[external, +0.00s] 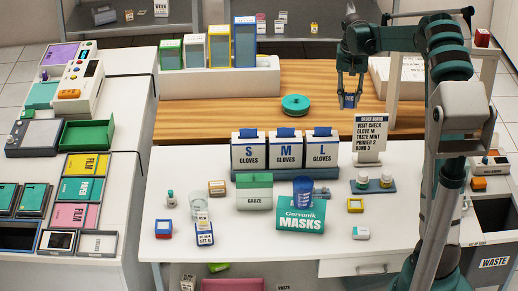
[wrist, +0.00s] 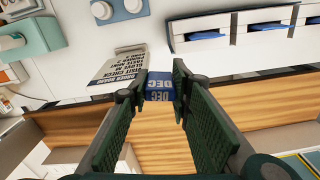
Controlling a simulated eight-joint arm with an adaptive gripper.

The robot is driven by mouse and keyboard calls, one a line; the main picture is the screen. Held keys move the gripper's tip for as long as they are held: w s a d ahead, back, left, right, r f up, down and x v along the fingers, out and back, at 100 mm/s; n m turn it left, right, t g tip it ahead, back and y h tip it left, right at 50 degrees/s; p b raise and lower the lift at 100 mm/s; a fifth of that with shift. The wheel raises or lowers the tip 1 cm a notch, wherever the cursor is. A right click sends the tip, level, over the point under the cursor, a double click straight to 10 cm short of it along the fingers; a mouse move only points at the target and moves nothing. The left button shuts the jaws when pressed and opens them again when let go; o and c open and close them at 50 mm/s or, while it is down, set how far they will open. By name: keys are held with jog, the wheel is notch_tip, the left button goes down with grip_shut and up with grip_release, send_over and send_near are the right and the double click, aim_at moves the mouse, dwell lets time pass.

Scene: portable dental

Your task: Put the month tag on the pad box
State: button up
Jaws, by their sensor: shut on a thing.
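My gripper (external: 350,84) is shut on a small blue month tag (external: 349,101) with white lettering. In the wrist view the tag (wrist: 159,90) reads DEC and sits between the two green finger pads (wrist: 156,84). The gripper holds it in the air above the wooden counter, up and left of the order board. I cannot tell which box is the pad box; no lettering that I can read names it.
The order board (external: 371,134) stands close below the gripper. Glove boxes (external: 285,154), a gauze box (external: 254,194) and a masks box (external: 300,222) stand on the white table. A green round container (external: 295,105) lies on the wooden counter (external: 210,118), which is otherwise largely clear.

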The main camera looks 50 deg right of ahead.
jog(key=s+a+r+n, duration=0.1)
jog(key=s+a, duration=1.2)
jog(key=a, duration=0.1)
jog(key=n, duration=0.1)
send_over(362, 231)
notch_tip(362, 231, down, 14)
jog(key=shift+f, duration=0.25)
jog(key=shift+w, duration=0.1)
jog(key=shift+f+b, duration=0.15)
jog(key=shift+b, duration=0.15)
jog(key=shift+f+b, duration=0.75)
jog(key=shift+f, duration=2.05)
jog(key=shift+f+b, duration=0.65)
jog(key=shift+f, duration=1.4)
jog(key=shift+f, duration=0.2)
